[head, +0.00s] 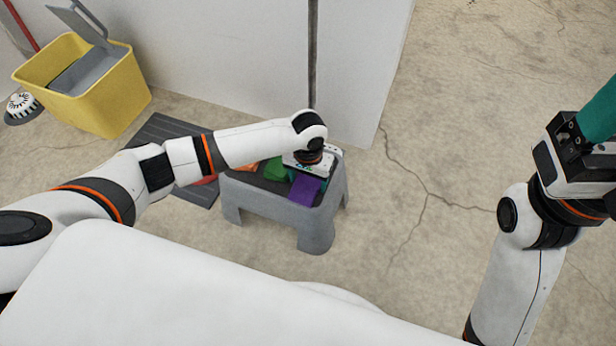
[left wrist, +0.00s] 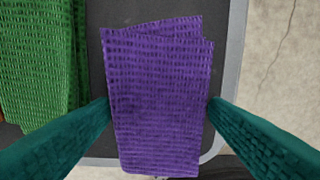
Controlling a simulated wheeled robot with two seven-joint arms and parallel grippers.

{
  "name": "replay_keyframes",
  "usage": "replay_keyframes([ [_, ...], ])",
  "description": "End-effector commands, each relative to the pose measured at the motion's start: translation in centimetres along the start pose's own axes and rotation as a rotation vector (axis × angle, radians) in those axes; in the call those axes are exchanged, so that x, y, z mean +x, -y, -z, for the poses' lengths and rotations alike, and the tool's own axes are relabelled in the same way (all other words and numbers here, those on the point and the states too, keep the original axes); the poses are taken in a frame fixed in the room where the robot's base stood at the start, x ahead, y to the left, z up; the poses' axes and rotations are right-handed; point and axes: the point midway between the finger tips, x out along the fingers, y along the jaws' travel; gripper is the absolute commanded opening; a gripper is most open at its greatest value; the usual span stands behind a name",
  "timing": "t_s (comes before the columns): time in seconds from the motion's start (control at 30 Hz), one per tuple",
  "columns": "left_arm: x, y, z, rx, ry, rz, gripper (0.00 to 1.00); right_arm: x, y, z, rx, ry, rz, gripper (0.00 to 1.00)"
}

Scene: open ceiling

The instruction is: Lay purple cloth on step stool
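The purple cloth (head: 305,191) lies flat and folded on the right part of the grey step stool (head: 318,232). In the left wrist view the purple cloth (left wrist: 160,85) looks smooth, and its near end reaches past the stool's rim (left wrist: 236,60). My left gripper (head: 306,178) is over the stool. Its teal fingers (left wrist: 160,106) are wide apart, one at each side edge of the cloth; whether they touch it I cannot tell. My right gripper (head: 598,120) is raised at the right edge of the head view, its fingertips cut off.
A green cloth (head: 275,170) lies left of the purple one on the stool; it also shows in the left wrist view (left wrist: 40,65). A yellow bucket (head: 110,100) stands at the upper left. A dark grey mat (head: 165,130) lies left of the stool. The floor to the right is clear.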

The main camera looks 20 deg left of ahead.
Motion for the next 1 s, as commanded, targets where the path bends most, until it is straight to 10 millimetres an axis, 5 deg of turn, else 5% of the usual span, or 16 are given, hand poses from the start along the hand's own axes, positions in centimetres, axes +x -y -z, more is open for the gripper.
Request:
replay_keyframes([
  [0.4,-0.3,0.0,0.0,0.000,0.001,0.000,0.81,-0.1,0.0,0.0,0.000,0.001,-0.001,0.81],
  [0.47,-1.1,0.0,0.0,-0.001,0.000,0.001,0.81,0.6,0.0,0.0,0.000,0.003,-0.002,0.81],
  [1.0,-10.8,0.0,0.0,-0.001,0.000,0.000,0.81,-2.7,0.3,-0.1,0.026,-0.200,0.078,0.81],
])
